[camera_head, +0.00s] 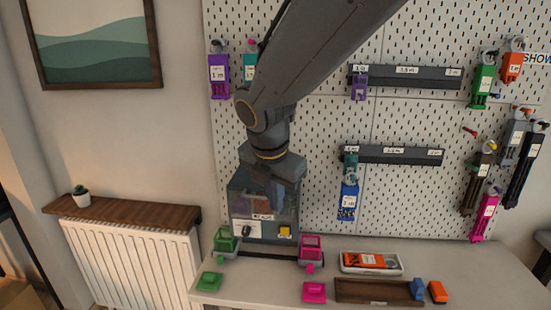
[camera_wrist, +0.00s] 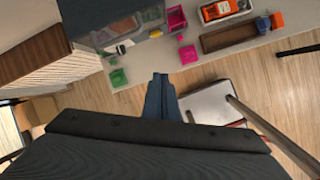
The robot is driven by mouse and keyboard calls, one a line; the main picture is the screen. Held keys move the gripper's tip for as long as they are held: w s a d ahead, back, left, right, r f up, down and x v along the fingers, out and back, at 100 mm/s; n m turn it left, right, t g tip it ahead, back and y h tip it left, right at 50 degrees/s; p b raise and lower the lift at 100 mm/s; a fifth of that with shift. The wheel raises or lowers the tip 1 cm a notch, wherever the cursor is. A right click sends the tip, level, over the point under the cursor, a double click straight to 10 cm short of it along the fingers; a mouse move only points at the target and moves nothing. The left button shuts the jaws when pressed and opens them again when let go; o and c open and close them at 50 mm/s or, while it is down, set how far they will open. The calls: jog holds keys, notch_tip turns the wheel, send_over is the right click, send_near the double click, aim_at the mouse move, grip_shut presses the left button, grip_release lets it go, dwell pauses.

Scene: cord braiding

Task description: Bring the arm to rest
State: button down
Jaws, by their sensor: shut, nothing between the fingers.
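My arm reaches down from the top of the head view, in front of the pegboard. My gripper (camera_wrist: 160,78) is shut and empty in the wrist view, its narrow fingers pointing toward the table's front edge. I cannot tell from the head view how far the fingers are from the machine. In the wrist view they appear over the floor just in front of the table.
The table (camera_head: 450,270) holds a green carrier (camera_head: 225,240), a pink carrier (camera_head: 311,248), a white tray (camera_head: 372,270) with an orange item, and a brown wooden tray (camera_head: 375,297). Cord packs hang on the pegboard (camera_head: 420,120). A radiator (camera_head: 135,265) stands at left.

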jog(key=s+d+f+m+g, duration=0.1)
jog(key=s+d+f+m, duration=0.3)
jog(key=d+m, duration=0.3)
jog(key=s+d+f+m+g, duration=0.1)
jog(key=s+d+f+m, duration=0.3)
jog(key=d+m, duration=0.3)
jog(key=s+d+f+m+g+b, duration=0.1)
jog(key=s+d+f+m, duration=0.2)
jog(key=m, duration=1.2)
jog(key=d+f, duration=0.3)
jog(key=d, duration=0.1)
jog(key=shift+s+d+y, duration=0.15)
jog(key=shift+s+y, duration=0.15)
jog(key=shift+s, duration=0.1)
